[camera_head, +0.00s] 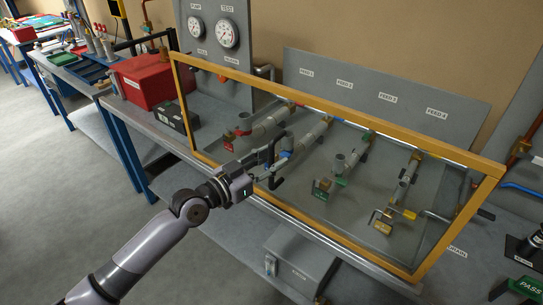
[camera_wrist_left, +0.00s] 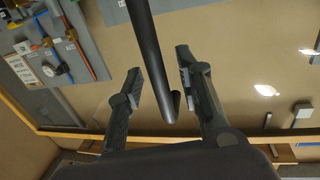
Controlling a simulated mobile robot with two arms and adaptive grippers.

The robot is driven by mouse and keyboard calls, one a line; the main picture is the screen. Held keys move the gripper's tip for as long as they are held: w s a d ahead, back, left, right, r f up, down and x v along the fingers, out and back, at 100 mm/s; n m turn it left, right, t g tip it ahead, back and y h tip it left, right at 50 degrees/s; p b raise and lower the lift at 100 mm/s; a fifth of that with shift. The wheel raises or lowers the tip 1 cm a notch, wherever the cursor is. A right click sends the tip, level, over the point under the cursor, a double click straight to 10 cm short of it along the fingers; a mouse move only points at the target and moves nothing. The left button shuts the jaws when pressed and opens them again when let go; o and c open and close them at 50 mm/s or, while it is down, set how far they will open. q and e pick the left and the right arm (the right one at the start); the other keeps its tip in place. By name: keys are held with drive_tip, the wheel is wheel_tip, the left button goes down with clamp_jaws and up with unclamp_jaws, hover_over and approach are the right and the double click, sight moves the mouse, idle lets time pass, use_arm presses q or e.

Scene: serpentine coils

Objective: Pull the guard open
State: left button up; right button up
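The guard (camera_head: 461,224) is a clear panel in a yellow frame. It stands along the front of the bench, across the pipes and valves, and looks closed. A dark bar handle (camera_head: 272,154) is on its left part. My left gripper (camera_head: 266,164) is at this handle. In the left wrist view the fingers of my left gripper (camera_wrist_left: 160,72) are spread, with the dark bar of the handle (camera_wrist_left: 150,62) between them. A gap shows between the bar and each finger; depth is hard to judge. My right gripper is in neither view.
Behind the guard are pipes with a red-tagged valve (camera_head: 230,143) and a green-tagged one (camera_head: 323,188). Two gauges (camera_head: 228,33) stand at the back. A red box (camera_head: 143,82) and a dark box (camera_head: 176,118) sit left of the guard. The floor (camera_head: 60,190) at left is clear.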

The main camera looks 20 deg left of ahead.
use_arm(q)
drive_tip(key=shift+c, duration=0.4)
clamp_jaws()
idle(0.6)
